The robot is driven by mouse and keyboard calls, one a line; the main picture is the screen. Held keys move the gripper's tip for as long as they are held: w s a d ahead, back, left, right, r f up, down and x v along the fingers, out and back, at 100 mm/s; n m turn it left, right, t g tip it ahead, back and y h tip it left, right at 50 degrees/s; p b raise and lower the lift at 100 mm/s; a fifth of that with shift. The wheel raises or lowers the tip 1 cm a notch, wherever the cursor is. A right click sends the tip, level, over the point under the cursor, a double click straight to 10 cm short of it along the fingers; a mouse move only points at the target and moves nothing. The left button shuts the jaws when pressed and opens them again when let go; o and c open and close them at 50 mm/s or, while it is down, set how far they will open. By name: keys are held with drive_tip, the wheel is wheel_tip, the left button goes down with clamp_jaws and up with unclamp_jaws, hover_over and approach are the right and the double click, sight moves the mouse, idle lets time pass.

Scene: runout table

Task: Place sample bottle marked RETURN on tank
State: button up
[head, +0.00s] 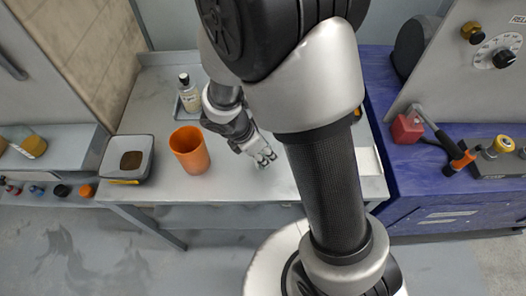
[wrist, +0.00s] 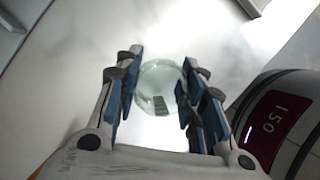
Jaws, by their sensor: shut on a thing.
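My gripper (head: 265,158) is low over the middle of the grey table, fingers pointing down and right. In the wrist view, my gripper (wrist: 158,98) is shut on a clear, pale green, round glassy thing (wrist: 158,75), likely the sample bottle. A small dark patch shows on it, but no RETURN mark is readable. In the head view the held thing is hard to make out. A white bottle with a black cap (head: 190,97) stands on a small tray at the table's back left; its label is unreadable. I cannot tell which thing is the tank.
An orange cup (head: 190,150) and a grey bin (head: 128,159) stand left of my gripper. My arm hides the table's right part.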

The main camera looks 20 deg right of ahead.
drive_tip(key=shift+f, duration=0.15)
drive_tip(key=o, duration=1)
